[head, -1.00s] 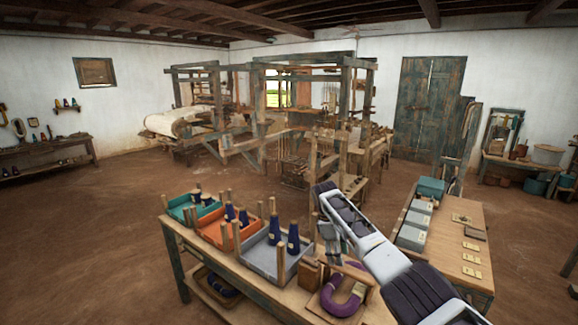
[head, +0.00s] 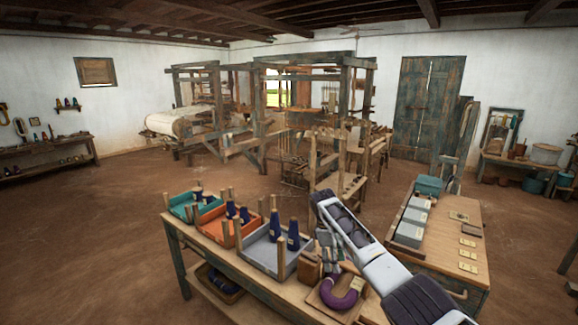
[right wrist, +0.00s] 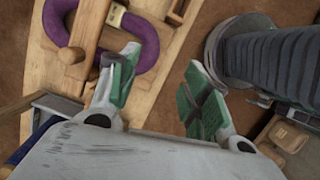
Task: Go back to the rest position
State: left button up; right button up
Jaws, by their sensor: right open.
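My right gripper (head: 327,246) hangs at the end of my right arm, above the back right edge of the front bench (head: 240,290). In the right wrist view its two green-padded fingers (right wrist: 162,92) stand apart with nothing between them. A purple yarn hank (head: 343,292) lies on a wooden board beside the gripper, toward the bench's right end. The hank also shows at the upper left of the right wrist view (right wrist: 146,42), apart from the fingers. My left gripper is not in view.
A grey tray (head: 262,262), an orange tray (head: 222,232) and a teal tray (head: 182,207) with dark cones stand on the bench. A second table (head: 450,240) with grey boxes (head: 411,228) is at right. The loom (head: 260,130) stands behind. Floor at left is clear.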

jog(key=s+a+f+m+t+y, duration=0.1)
jog(key=s+a+f+m, duration=0.1)
jog(key=s+f, duration=0.6)
jog(key=s+a+f+m+t+y, duration=0.1)
jog(key=s+a+f+y, duration=0.15)
jog(key=s+f, duration=0.5)
jog(key=s+d+r+m+t, duration=0.1)
jog(key=s+d+r+m, duration=0.2)
jog(key=s, duration=0.5)
jog(key=s+d+r+m+t, duration=0.1)
jog(key=s+d+m, duration=0.1)
jog(key=s+d, duration=0.5)
jog(key=s+d+r+m+t, duration=0.1)
jog(key=s+r+m, duration=0.15)
jog(key=s, duration=0.75)
notch_tip(320, 180, down, 34)
jog(key=s+g, duration=0.1)
jog(key=s, duration=0.1)
jog(key=s+d+f, duration=0.2)
jog(key=s+f, duration=0.8)
jog(key=s, duration=0.1)
jog(key=s+d+f+g+b, duration=0.1)
jog(key=s+d+f, duration=0.1)
jog(key=s+f, duration=0.9)
jog(key=shift+s+d+f+g+h, duration=0.15)
jog(key=shift+s+g+h, duration=0.2)
jog(key=shift+h, duration=0.1)
